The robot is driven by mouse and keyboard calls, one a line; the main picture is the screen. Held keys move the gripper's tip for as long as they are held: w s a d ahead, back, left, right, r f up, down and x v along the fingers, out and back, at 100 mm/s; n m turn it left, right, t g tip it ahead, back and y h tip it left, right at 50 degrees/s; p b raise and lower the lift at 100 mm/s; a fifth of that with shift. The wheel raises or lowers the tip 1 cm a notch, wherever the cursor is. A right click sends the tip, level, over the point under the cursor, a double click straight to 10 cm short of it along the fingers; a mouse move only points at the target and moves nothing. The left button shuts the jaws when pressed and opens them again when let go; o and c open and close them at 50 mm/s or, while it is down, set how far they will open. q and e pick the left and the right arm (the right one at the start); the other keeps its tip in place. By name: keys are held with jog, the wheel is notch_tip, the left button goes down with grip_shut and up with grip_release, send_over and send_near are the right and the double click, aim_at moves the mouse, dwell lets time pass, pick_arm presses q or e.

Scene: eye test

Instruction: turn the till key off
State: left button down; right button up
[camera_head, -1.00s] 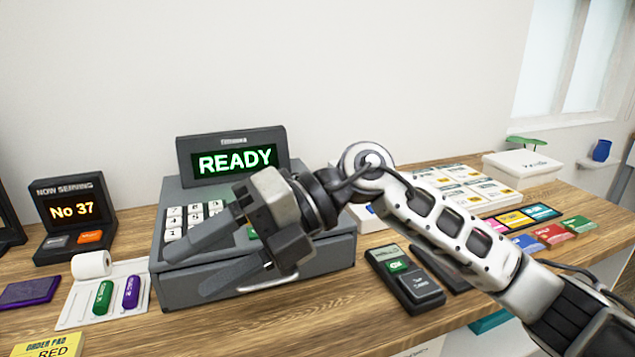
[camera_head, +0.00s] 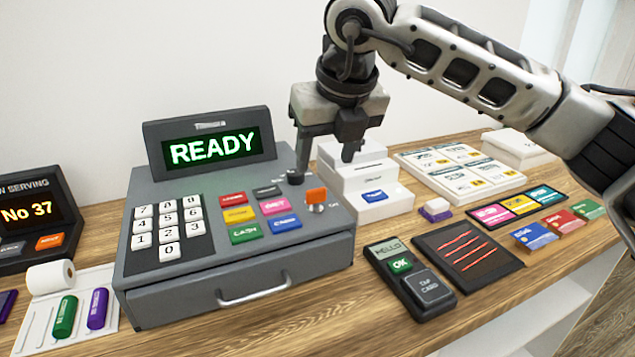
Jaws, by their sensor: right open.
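The grey till (camera_head: 150,185) stands on the wooden counter, its display (camera_head: 212,148) lit green with READY. A small orange key head (camera_head: 316,195) shows at the right of its coloured buttons, above a round silver lock (camera_head: 316,209). Its exact turn angle is too small to tell. My right gripper (camera_head: 322,165) points down just above and behind the key, open with nothing between its fingers. A dark piece sits at its left fingertip; I cannot tell if it belongs to the till. My left gripper is not in view.
A white stepped box (camera_head: 372,208) stands close right of the till. A card reader (camera_head: 408,280) and a dark scratched pad (camera_head: 467,250) lie in front of it. A paper roll (camera_head: 50,277) and order number display (camera_head: 30,215) are at left.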

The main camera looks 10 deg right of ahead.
aim_at(317, 190)
jog(key=p+x, duration=0.1)
jog(key=x, duration=0.7)
jog(key=shift+a+f, duration=0.1)
jog(key=shift+f, duration=0.05)
jog(key=c, duration=1)
